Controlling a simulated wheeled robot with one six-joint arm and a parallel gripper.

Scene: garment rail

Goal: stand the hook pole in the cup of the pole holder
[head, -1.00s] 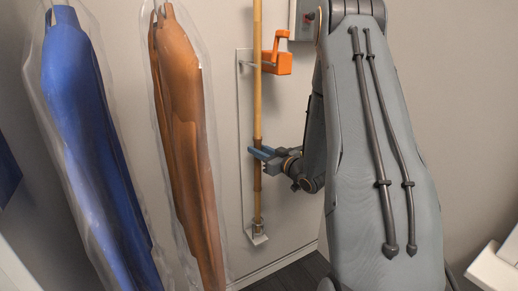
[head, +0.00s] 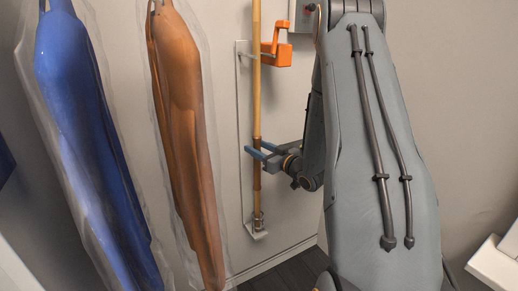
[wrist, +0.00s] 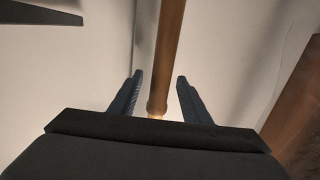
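The hook pole (head: 257,95) is a long tan rod with a darker brown grip section, standing about upright in front of the wall. Its lower end is at the cup (head: 259,222) of the pole holder (head: 245,130), a pale wall plate with a foot at the bottom, and appears to be inside it. My gripper (head: 258,151) is at the brown section. In the wrist view the pole (wrist: 168,50) passes between the two fingers (wrist: 157,97), with gaps on both sides, so the gripper is open. The pole's top is out of view.
A bagged brown garment (head: 185,130) and a bagged blue garment (head: 85,120) hang to the left. A white object (head: 495,262) is at the lower right.

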